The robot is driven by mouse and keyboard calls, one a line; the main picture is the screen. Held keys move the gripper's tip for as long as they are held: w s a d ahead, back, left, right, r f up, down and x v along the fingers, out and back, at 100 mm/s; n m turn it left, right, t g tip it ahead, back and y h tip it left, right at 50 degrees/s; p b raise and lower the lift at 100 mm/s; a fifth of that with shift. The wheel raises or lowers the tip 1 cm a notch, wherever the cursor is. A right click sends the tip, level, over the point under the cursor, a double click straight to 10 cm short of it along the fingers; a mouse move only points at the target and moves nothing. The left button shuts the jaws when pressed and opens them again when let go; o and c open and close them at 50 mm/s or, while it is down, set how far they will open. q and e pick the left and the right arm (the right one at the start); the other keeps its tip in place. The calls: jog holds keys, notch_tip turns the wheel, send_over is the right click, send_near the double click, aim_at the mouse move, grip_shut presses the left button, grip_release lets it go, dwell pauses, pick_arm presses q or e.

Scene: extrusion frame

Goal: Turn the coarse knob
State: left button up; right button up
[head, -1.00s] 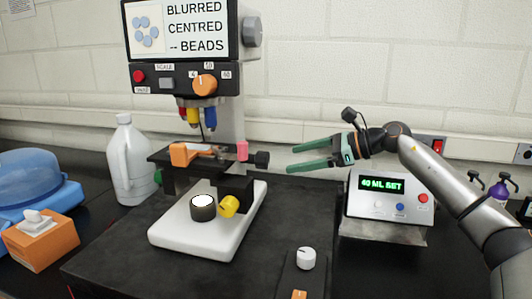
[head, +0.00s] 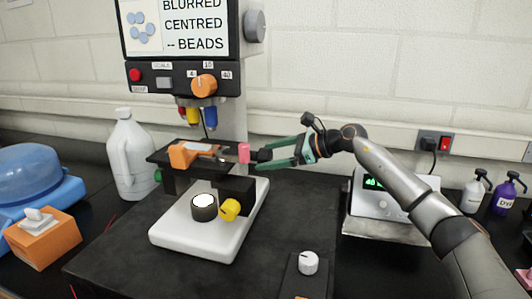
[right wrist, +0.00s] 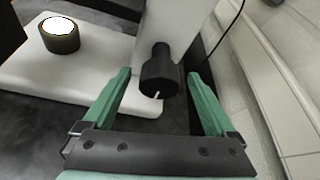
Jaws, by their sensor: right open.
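A black knob with a white mark sits at the right end of the microscope stage (head: 165,158). It shows in the right wrist view (right wrist: 160,76), between the green fingers and clear of both in that picture. My right gripper (head: 263,160) is open, with its fingertips at the knob, which they partly hide in the head view. A yellow knob (head: 229,208) is low on the white base (head: 190,240), beside a lit round lamp (head: 204,202). A grey knob (head: 254,26) is on the screen's side. No readable label says which is coarse. My left gripper is out of view.
The screen (head: 175,28) reads BLURRED, CENTRED, -- BEADS. An orange dial (head: 204,85) is below it. A white jug (head: 130,160) stands left. A white-knobbed box (head: 308,263) is in front.

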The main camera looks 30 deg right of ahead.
jog(key=shift+w+a+f, duration=0.3)
jog(key=shift+w+a, duration=0.05)
jog(key=shift+w, duration=0.2)
jog(key=c, duration=1.3)
jog(key=shift+r+m+p, duration=0.25)
jog(key=shift+m+p, duration=0.15)
jog(key=shift+p, duration=0.4)
jog(key=shift+c, duration=0.2)
jog(key=shift+y+p, duration=0.35)
jog(key=shift+y, duration=0.05)
jog(key=shift+f+m+g, duration=0.2)
jog(key=shift+m+g, duration=0.1)
jog(key=shift+m, duration=0.2)
